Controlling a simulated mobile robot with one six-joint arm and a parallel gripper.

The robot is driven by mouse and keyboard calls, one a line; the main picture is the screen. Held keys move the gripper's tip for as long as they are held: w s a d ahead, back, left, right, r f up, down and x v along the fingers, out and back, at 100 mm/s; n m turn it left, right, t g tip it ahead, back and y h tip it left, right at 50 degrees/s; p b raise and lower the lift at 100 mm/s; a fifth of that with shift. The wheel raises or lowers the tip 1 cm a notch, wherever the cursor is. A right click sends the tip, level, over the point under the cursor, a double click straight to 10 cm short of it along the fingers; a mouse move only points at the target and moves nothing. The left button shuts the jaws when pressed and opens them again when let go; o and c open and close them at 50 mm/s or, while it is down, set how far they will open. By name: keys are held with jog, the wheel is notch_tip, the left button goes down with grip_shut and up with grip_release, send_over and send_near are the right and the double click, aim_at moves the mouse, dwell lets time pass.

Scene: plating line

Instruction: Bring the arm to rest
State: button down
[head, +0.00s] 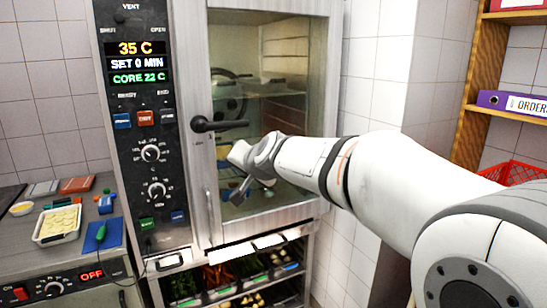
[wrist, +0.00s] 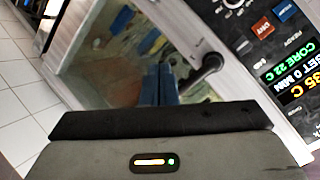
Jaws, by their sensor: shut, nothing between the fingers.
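My arm reaches in from the right in the head view. My gripper (head: 238,192) is in front of the glass door of the oven (head: 275,75), below and right of its black door handle (head: 220,125). In the wrist view my gripper (wrist: 158,72) shows its two dark fingers together, with nothing between them. The oven door (wrist: 95,50) fills much of the wrist view behind the fingers, and the handle (wrist: 203,75) is just to their right. The door looks shut. I cannot tell the exact gap between the fingers and the door.
The oven's control panel (head: 148,190) shows 35 C. A rack with trays of vegetables (head: 230,275) is under the oven. A counter at the left holds a pale tray (head: 58,224) and a blue mat (head: 103,236). Wooden shelves (head: 470,95) and a red basket (head: 513,172) stand at the right.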

jog(key=s+d+f+n+g+h, duration=0.1)
jog(key=s+d+f+g+h, duration=0.1)
jog(key=s+d+f, duration=0.4)
jog(key=s+d+f+n+g+h, duration=0.1)
jog(key=s+d+f, duration=0.6)
jog(key=s, duration=0.8)
jog(key=s+d+f+n+g+h, duration=0.1)
jog(key=s+d+f+g+h, duration=0.2)
jog(key=s+d, duration=0.7)
notch_tip(320, 180, down, 3)
jog(key=shift+s+f+g, duration=0.2)
jog(key=shift+s+g, duration=0.1)
jog(key=shift+g, duration=0.9)
